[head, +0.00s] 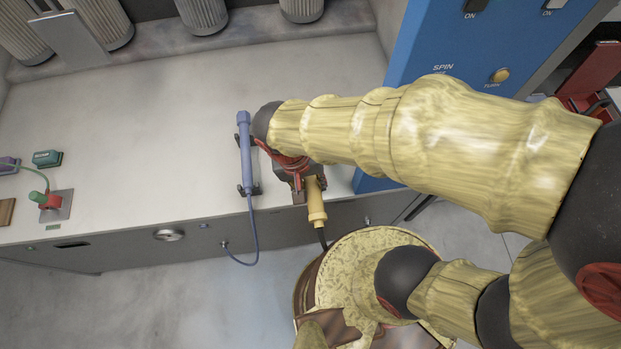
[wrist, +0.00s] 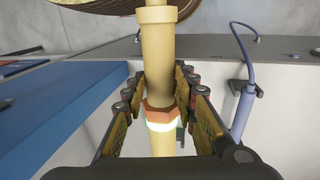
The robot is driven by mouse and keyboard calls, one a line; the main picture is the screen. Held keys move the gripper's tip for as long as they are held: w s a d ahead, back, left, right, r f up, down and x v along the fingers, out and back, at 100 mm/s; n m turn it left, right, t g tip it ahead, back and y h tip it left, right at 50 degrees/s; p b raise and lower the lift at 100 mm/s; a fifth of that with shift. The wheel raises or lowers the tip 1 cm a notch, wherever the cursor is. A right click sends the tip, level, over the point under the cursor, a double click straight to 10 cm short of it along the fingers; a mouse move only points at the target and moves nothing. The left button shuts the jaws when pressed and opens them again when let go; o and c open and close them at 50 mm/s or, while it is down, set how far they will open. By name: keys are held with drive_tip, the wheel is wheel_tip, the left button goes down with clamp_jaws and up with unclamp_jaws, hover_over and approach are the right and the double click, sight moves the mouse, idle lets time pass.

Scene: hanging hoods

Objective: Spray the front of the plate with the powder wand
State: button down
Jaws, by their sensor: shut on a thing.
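My gripper (head: 300,180) is shut on a pale yellow wand (head: 315,203) beside the front edge of the white bench. In the wrist view the wand (wrist: 157,50) stands between the two fingers of my gripper (wrist: 160,105), with an orange-brown collar and a bright ring at the grip. A dark cable leaves the wand's end in the head view.
A blue wand (head: 244,150) sits in a dark holder just left of my gripper, its hose looping down. Ribbed cylinders (head: 203,15) line the back. A blue cabinet (head: 440,50) stands right. The white bench (head: 130,120) is clear between.

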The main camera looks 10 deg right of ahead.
drive_tip(key=shift+r+p, duration=1.55)
drive_tip(key=shift+r, duration=0.6)
drive_tip(key=shift+f, duration=0.2)
